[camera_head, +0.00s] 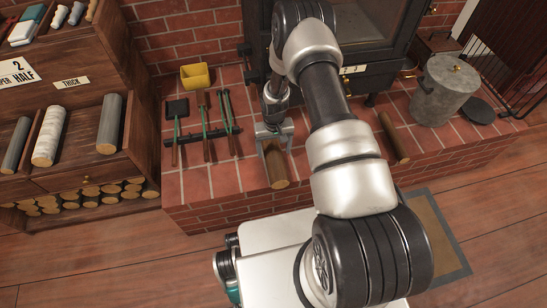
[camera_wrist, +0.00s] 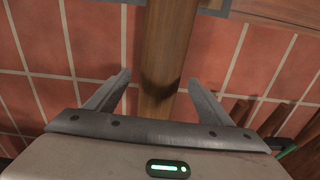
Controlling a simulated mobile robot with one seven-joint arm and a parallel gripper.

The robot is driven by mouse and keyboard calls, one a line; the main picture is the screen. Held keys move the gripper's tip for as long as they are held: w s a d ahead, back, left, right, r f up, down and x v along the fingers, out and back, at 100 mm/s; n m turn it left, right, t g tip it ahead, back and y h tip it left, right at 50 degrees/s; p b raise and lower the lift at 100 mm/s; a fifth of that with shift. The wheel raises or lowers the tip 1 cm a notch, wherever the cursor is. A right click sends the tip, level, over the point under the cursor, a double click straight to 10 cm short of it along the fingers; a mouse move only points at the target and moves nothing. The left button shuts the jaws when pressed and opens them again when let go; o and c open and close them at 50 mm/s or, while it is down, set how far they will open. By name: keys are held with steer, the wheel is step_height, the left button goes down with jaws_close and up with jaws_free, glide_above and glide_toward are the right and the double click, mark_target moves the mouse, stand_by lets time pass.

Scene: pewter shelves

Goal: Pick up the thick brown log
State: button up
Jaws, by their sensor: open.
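A brown log (camera_head: 276,163) lies on the red tiled hearth, its pale cut end toward the front. It looks thicker than a second brown log (camera_head: 393,138) lying to the right, behind my arm. My gripper (camera_head: 274,137) is at the far part of the thicker log, open and pointing down. In the wrist view the log (camera_wrist: 168,45) runs between the two spread fingers of my gripper (camera_wrist: 160,77), with a gap on each side. The log's far end is hidden by my gripper in the head view.
Fire tools (camera_head: 205,135) lie on a rack to the left, near the gripper. A yellow container (camera_head: 195,77) stands behind them. A grey lidded bucket (camera_head: 440,92) stands at the right. The black stove (camera_head: 385,35) is behind. A wooden shelf (camera_head: 80,182) with grey and white logs is at left.

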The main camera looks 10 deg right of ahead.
mark_target(274, 151)
step_height(274, 151, down, 3)
steer(key=shift+w+f+b, duration=0.1)
steer(key=shift+f+b, duration=0.1)
steer(key=shift+b, duration=0.2)
steer(key=shift+r, duration=0.1)
steer(key=c, duration=1.6)
